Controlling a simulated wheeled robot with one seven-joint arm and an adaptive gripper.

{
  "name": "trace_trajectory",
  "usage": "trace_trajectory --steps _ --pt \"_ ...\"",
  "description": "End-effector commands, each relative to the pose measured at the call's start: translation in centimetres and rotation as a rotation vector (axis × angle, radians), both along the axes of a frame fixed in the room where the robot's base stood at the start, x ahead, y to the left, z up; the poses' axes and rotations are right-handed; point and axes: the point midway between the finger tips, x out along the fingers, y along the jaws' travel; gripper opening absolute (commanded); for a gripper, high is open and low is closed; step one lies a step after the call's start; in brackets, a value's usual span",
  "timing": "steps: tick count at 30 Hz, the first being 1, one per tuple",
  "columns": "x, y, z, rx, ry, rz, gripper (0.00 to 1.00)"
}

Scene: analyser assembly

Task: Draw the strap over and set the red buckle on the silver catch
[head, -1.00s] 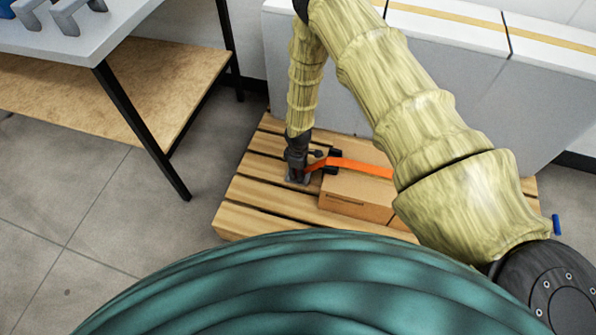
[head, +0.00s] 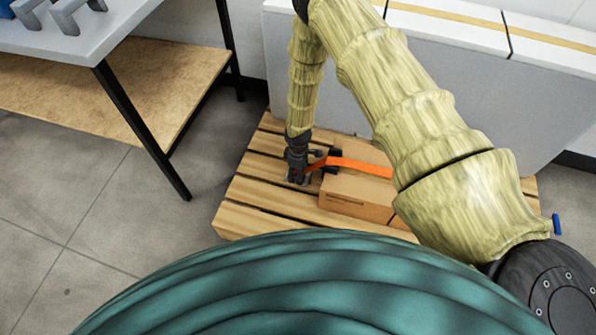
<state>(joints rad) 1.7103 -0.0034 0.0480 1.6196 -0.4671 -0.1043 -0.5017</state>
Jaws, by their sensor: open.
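The orange strap (head: 360,167) runs across the top of a cardboard box (head: 352,196) and down over its left edge. A small red piece, which looks like the buckle (head: 295,173), shows at the strap's left end beside my gripper. My gripper (head: 297,178) points down at the left of the box, low over the pallet, with its jaws open around or beside the red piece; I cannot tell which. The silver catch is hidden or too small to make out under my gripper. My arm hides the right part of the box and strap.
The box stands on a slatted wooden pallet (head: 262,198). A grey table (head: 120,45) with a wooden lower shelf (head: 110,95) stands at the left. A pale panelled wall or cabinet (head: 440,75) is behind the pallet. A blue object (head: 556,224) lies at the right.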

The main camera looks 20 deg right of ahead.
Motion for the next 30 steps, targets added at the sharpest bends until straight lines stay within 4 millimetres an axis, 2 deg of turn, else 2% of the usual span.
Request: trace_trajectory --steps 30 --pt "0.0 0.0 5.4 0.000 0.000 0.000 0.55"
